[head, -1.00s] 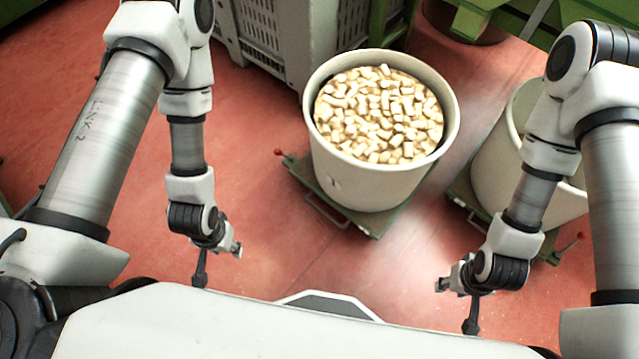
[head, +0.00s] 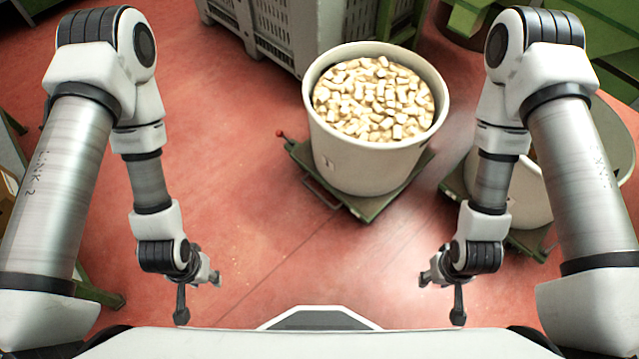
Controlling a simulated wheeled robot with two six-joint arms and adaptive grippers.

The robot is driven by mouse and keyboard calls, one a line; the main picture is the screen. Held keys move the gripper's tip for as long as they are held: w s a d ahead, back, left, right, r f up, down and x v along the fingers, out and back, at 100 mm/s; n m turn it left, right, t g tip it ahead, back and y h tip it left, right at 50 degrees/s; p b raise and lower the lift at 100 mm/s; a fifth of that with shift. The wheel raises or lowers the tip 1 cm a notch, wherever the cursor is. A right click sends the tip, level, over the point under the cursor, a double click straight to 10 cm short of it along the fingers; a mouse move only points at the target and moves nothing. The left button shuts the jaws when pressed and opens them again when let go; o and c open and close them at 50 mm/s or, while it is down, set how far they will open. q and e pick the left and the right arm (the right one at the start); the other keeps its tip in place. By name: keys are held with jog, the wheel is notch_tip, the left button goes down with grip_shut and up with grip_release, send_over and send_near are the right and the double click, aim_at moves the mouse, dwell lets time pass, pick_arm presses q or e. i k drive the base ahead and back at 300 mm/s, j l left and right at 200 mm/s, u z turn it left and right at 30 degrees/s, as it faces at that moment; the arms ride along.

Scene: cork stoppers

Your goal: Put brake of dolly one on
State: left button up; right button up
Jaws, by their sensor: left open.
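Dolly one (head: 372,208) is a low green platform near the middle of the head view. A large pale tub (head: 362,165) full of cork stoppers (head: 375,98) stands on it. A lever with a red knob (head: 280,134) sticks out at the dolly's left corner, probably its brake. A metal handle bar (head: 318,193) is on its near left side. My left gripper (head: 199,296) is open and empty, low at the left and well apart from the lever. My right gripper (head: 441,296) is low at the right, its fingers spread and empty, apart from the dolly.
A second pale tub (head: 535,195) on a green dolly stands at the right, partly hidden by my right arm. A grey slatted crate (head: 290,35) stands behind. A cardboard box (head: 6,190) is at the left edge. Red floor (head: 240,220) is clear before dolly one.

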aim_at(278, 133)
jog(key=i+j+z, duration=0.25)
jog(key=z, duration=0.15)
jog(key=i+j+z, duration=0.35)
